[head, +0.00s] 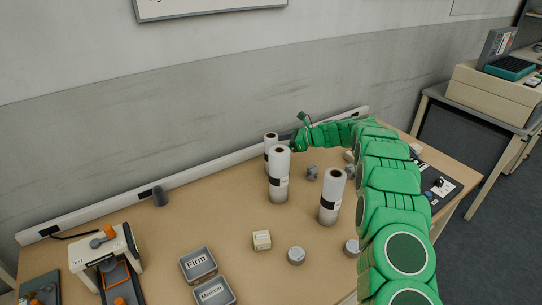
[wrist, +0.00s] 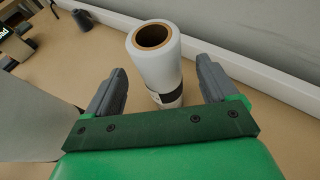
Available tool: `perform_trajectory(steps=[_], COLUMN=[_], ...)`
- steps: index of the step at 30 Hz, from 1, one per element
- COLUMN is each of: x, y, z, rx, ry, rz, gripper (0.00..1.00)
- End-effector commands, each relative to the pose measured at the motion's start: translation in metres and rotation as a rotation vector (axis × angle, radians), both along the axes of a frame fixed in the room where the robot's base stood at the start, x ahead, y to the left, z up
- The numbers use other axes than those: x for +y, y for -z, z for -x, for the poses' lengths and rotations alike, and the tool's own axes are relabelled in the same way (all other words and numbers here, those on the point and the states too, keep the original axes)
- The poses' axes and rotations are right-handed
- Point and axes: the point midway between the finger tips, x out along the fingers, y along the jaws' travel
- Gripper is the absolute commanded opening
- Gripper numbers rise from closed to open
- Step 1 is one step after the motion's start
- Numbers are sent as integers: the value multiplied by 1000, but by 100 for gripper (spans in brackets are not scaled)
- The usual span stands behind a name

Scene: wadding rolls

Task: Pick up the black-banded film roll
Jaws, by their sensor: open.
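Three tall white film rolls with brown cores stand upright on the table in the head view: a back roll (head: 270,138), a middle roll (head: 279,165) and a right roll (head: 331,188). The right roll shows a black band low on its side. The middle roll partly hides the back one. In the wrist view, a roll with a black band (wrist: 156,62) stands ahead between my open fingers; it appears to be the back roll. My gripper (wrist: 160,78) is empty, and contact is not visible. In the head view my gripper (head: 296,145) is right of the back roll.
A white rail (head: 200,178) runs along the wall behind the rolls. A pale surface (wrist: 30,115), perhaps another roll, is close at left in the wrist view. A small box (head: 262,240), a round tin (head: 296,256) and labelled trays (head: 198,264) stand in front.

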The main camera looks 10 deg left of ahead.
Motion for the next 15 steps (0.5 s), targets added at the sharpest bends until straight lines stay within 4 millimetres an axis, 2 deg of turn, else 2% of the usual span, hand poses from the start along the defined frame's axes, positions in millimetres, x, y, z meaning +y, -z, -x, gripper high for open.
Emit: perform_trajectory(steps=[9, 15], x=[36, 38], y=[16, 16], z=[-2, -2], rx=[1, 1], ry=[0, 0], rz=[0, 0], gripper=[87, 87])
